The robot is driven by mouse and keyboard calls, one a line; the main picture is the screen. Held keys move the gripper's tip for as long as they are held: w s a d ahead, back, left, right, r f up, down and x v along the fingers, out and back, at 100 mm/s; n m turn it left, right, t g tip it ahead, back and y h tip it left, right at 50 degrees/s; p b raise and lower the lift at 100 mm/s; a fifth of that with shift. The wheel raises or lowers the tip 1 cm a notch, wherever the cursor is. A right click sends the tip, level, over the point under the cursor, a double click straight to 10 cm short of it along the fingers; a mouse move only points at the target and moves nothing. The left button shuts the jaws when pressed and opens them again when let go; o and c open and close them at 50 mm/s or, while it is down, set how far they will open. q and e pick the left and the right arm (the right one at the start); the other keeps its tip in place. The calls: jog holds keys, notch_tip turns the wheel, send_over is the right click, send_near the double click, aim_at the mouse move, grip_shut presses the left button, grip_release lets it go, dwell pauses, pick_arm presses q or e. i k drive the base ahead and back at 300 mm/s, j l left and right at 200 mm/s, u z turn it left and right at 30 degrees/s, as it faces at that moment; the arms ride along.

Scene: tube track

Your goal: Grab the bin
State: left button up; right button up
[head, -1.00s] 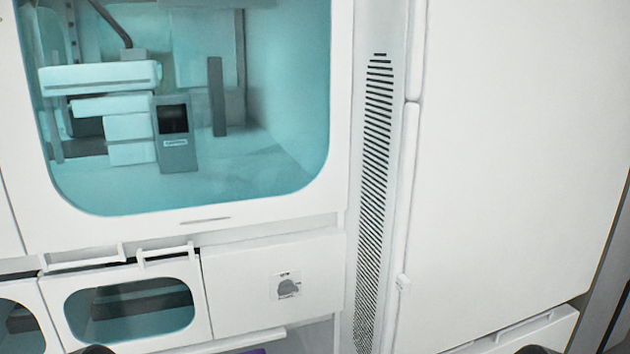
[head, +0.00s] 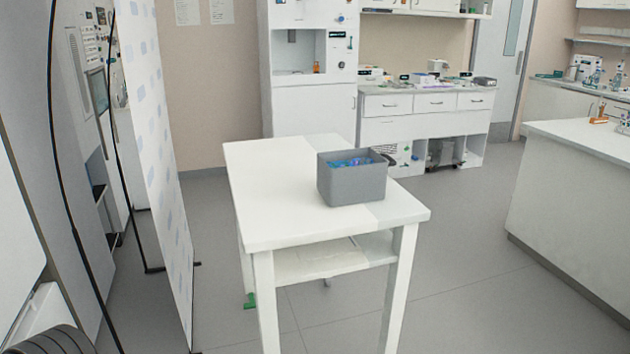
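A grey open-topped bin (head: 352,185) stands upright on a white table (head: 275,204), near its right edge. Several blue items (head: 352,162) show inside it. The bin is some way ahead of me, and nothing touches its visible sides except the tabletop. Neither of my grippers can be made out in the head view.
A white patterned panel (head: 160,180) stands upright at the left on thin feet. A white counter (head: 590,150) is at the right. Lab cabinets (head: 420,115) line the back wall. Grey floor (head: 465,270) is clear between the table and the right counter.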

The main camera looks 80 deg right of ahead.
aim_at(348, 177)
jog(key=z, duration=3.05)
jog(key=i+l+z, duration=0.15)
jog(key=i+l, duration=0.2)
jog(key=i+l+z, duration=0.1)
jog(key=i+l, duration=0.15)
jog(key=i, duration=0.35)
jog(key=i+l+z, duration=0.15)
jog(key=i, duration=0.35)
jog(key=l, duration=0.1)
